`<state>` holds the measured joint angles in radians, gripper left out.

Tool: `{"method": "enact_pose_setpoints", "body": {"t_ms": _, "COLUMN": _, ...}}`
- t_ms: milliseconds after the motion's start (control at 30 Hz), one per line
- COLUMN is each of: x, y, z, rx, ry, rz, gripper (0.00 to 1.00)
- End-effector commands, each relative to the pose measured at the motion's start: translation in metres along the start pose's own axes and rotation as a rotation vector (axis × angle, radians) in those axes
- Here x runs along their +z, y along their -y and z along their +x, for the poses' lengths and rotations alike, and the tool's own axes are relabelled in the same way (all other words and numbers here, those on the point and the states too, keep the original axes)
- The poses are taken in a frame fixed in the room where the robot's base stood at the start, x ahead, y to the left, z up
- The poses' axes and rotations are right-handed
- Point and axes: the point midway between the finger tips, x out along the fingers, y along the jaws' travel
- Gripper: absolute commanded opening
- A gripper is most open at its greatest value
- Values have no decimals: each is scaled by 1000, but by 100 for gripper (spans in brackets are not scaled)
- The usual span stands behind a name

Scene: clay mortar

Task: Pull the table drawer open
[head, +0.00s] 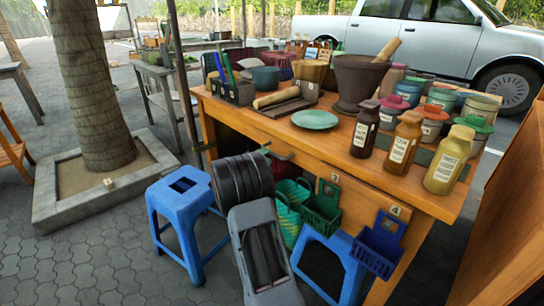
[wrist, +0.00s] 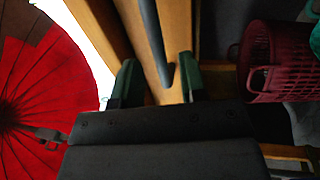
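The wooden table (head: 380,172) has its front edge towards me in the head view. Its drawer front is a plain wooden panel under the tabletop; my dark arm partly covers this area, and I cannot tell there how far the drawer is out. In the wrist view the drawer's dark bar handle (wrist: 152,38) runs along the wooden drawer front (wrist: 178,30). My gripper (wrist: 158,78) is open, its two green-tipped fingers on either side of the handle's end. A gap shows between the handle and each finger. In the head view my gripper is mostly hidden behind my arm.
A blue stool (head: 183,200) stands left of my arm. Green baskets (head: 322,212) and a blue basket (head: 378,247) hang below the tabletop. Bottles, tubs and a mortar (head: 358,82) crowd the tabletop. A red basket (wrist: 272,60) is right of my gripper in the wrist view.

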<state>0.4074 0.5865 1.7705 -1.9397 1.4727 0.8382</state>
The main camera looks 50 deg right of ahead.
Motion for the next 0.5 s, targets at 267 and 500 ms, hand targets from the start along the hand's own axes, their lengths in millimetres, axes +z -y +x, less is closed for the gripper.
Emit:
{"method": "enact_pose_setpoints", "body": {"t_ms": 267, "x": 0, "y": 1, "z": 30, "rx": 1, "ry": 0, "rz": 0, "gripper": 39}}
{"method": "enact_pose_setpoints", "body": {"t_ms": 500, "x": 0, "y": 0, "z": 36, "rx": 0, "ry": 0, "rz": 0, "gripper": 39}}
